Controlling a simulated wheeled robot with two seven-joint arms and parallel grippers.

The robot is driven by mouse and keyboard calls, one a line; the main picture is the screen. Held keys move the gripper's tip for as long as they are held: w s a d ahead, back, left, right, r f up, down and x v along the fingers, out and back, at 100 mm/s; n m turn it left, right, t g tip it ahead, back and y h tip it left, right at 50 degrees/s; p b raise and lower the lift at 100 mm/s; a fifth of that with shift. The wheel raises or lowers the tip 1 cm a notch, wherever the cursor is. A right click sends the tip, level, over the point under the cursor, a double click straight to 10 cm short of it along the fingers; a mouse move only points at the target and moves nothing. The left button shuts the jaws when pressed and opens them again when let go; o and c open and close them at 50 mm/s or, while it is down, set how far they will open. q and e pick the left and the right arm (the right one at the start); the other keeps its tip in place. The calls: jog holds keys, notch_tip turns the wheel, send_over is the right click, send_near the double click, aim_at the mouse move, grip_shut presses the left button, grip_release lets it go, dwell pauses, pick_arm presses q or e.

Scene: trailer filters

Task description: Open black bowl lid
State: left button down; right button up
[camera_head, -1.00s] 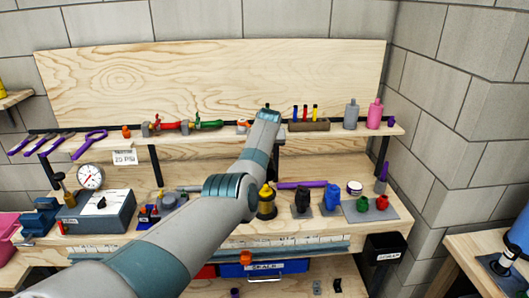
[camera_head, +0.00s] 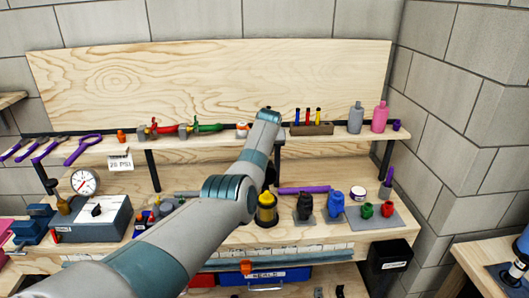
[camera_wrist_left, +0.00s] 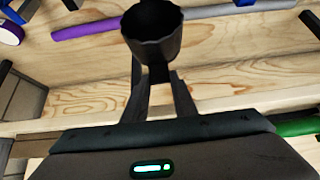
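In the left wrist view, a black ribbed cup-shaped piece (camera_wrist_left: 152,32), which looks like the black bowl or its lid, sits at the tips of my left gripper (camera_wrist_left: 157,75). The two fingers are on either side of its lower end and appear shut on it. In the head view my left arm reaches to the middle of the bench and its forearm hides most of the gripper. A yellow, dark-based container (camera_head: 266,208) stands just below there. A black jar-like piece (camera_head: 304,207) stands on a mat to its right. My right gripper is out of view.
A purple bar (camera_head: 304,189) lies behind the container. Blue (camera_head: 335,202), green (camera_head: 366,210) and red (camera_head: 387,209) pieces stand to the right. A grey box (camera_head: 97,218) and gauge (camera_head: 84,182) are at left. A shelf (camera_head: 340,140) with tools and bottles runs above.

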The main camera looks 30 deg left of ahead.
pick_arm(q)
jog(key=c, duration=1.6)
grip_release()
jog(key=shift+w+a+r, duration=0.15)
jog(key=shift+w+r, duration=0.05)
jog(key=shift+r, duration=0.3)
jog(key=shift+o, duration=0.8)
jog(key=shift+s+f, duration=0.1)
jog(key=shift+f, duration=0.2)
jog(key=shift+s, duration=0.1)
jog(key=shift+v, duration=1.6)
jog(key=b+v, duration=0.4)
jog(key=v, duration=1)
